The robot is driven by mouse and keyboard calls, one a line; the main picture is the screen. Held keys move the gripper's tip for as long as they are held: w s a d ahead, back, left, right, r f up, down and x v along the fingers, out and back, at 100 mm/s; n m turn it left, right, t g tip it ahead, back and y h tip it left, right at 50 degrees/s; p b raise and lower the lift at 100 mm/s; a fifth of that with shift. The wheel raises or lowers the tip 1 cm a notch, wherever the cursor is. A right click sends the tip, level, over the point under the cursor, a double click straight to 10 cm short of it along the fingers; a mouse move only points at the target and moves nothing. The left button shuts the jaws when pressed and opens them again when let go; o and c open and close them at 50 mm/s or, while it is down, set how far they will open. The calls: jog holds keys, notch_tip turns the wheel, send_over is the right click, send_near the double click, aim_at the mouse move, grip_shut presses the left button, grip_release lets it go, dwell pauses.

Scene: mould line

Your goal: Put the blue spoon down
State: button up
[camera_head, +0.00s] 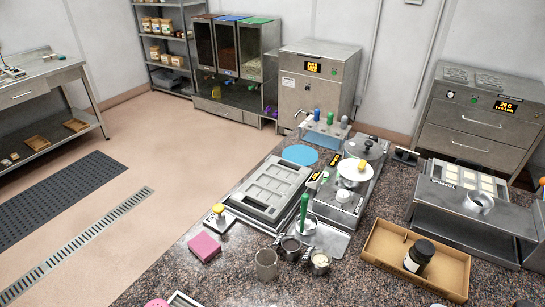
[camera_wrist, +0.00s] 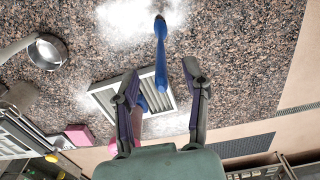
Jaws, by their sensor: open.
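My gripper (camera_wrist: 161,70) is open. In the head view I see neither my gripper nor the blue spoon.
White powder (camera_wrist: 115,22) dusts the speckled counter. A metal pan (camera_wrist: 47,52) and a pink block (camera_wrist: 80,135) are to the left in the wrist view. In the head view, a cardboard tray (camera_head: 395,268) holds a dark jar (camera_head: 419,256); metal cups (camera_head: 266,264) stand nearby.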

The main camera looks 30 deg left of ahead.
jog(key=w+d+f+n+g+y, duration=0.15)
jog(key=w+n+g+y, duration=0.35)
jog(key=n+g, duration=0.85)
jog(key=shift+n+t+h, duration=0.25)
jog(key=shift+n+h, duration=0.15)
jog(key=shift+n, duration=0.05)
jog(key=x, duration=0.5)
jog(key=shift+s+a+f, duration=0.1)
jog(key=shift+s+a, duration=0.1)
jog(key=shift+s, duration=0.1)
grip_shut()
